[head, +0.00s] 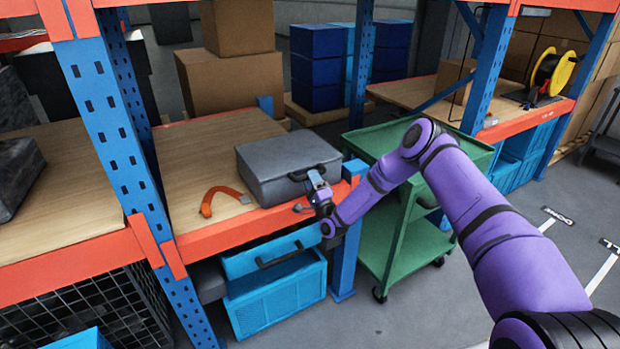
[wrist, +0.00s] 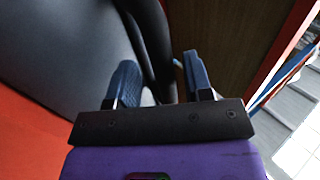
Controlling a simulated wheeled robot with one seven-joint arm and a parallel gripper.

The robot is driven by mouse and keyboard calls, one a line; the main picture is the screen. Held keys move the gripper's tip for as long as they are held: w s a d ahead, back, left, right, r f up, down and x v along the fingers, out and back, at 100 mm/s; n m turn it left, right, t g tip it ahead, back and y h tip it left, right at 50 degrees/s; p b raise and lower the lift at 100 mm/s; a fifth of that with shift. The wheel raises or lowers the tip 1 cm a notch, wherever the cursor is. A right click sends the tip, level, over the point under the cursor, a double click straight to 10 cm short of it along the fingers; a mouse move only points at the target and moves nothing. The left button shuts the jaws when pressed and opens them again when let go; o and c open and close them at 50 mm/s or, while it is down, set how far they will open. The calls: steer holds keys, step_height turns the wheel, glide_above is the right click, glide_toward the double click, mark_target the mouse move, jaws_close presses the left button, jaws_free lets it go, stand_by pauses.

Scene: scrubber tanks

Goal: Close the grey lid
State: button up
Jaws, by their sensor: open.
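The grey case (head: 262,178) sits on the wooden shelf, and its grey lid (head: 280,150) looks down flat on top. I cannot tell from here whether the lid is fully shut. The case's black handle (head: 314,172) is on its front side. My gripper (head: 317,182) is at the front right of the case, by the handle. In the wrist view my gripper (wrist: 160,75) is open, with the dark handle (wrist: 150,35) showing between its two fingers. The case's grey surface (wrist: 60,50) fills the left of that view. Contact with the handle is unclear.
An orange strap (head: 208,201) lies on the shelf left of the case. The blue rack post (head: 112,120) stands further left. A green cart (head: 385,240) stands right of the shelf, under my arm. Blue crates (head: 275,295) sit below the orange shelf beam (head: 235,232).

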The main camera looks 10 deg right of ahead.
steer(key=v, duration=0.9)
steer(key=shift+s+f, duration=0.25)
steer(key=shift+s, duration=0.05)
steer(key=shift+d, duration=0.15)
